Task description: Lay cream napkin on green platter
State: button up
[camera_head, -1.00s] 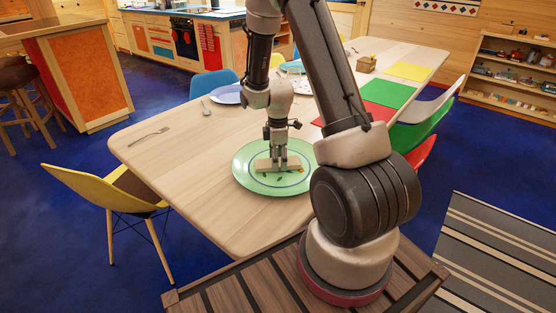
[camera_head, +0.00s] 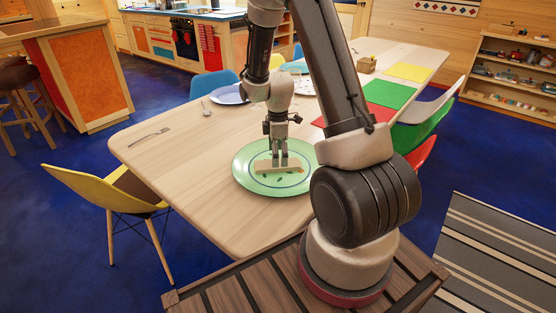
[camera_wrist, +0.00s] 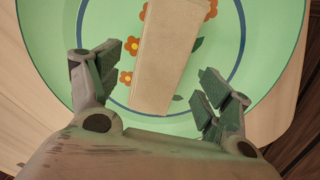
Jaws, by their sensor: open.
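The cream napkin (camera_wrist: 160,60) is a folded strip lying on the green platter (camera_wrist: 50,35), which has a blue ring and orange flowers. In the head view the napkin (camera_head: 264,168) lies across the middle of the platter (camera_head: 243,181). My gripper (camera_wrist: 152,92) is open, with one finger on each side of the napkin's near end and a gap to each. In the head view my gripper (camera_head: 279,163) is just above the napkin. The napkin's far end is cut off in the wrist view.
The platter stands on a light wooden table (camera_head: 190,155). A fork (camera_head: 149,135) lies to the left, and a blue plate (camera_head: 228,95) and spoon (camera_head: 206,108) lie farther back. Red, green (camera_head: 388,93) and yellow mats lie to the right. A yellow chair (camera_head: 105,190) stands at the near left.

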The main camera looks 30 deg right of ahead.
jog(key=s+a+r+m+t, duration=0.1)
jog(key=s+r+m, duration=0.15)
jog(key=r, duration=0.85)
jog(key=s+a+r+m+t, duration=0.15)
jog(key=s+r, duration=0.25)
jog(key=r, duration=0.6)
jog(key=s+a+r+m+t, duration=0.1)
jog(key=s+r+m, duration=0.3)
jog(key=s, duration=0.4)
jog(key=s+a+r+m, duration=0.1)
jog(key=s+r+m, duration=0.4)
jog(key=s, duration=0.4)
jog(key=shift+s+r+t, duration=0.25)
jog(key=shift+r+t, duration=0.05)
jog(key=shift+t, duration=0.05)
jog(key=shift+a, duration=0.1)
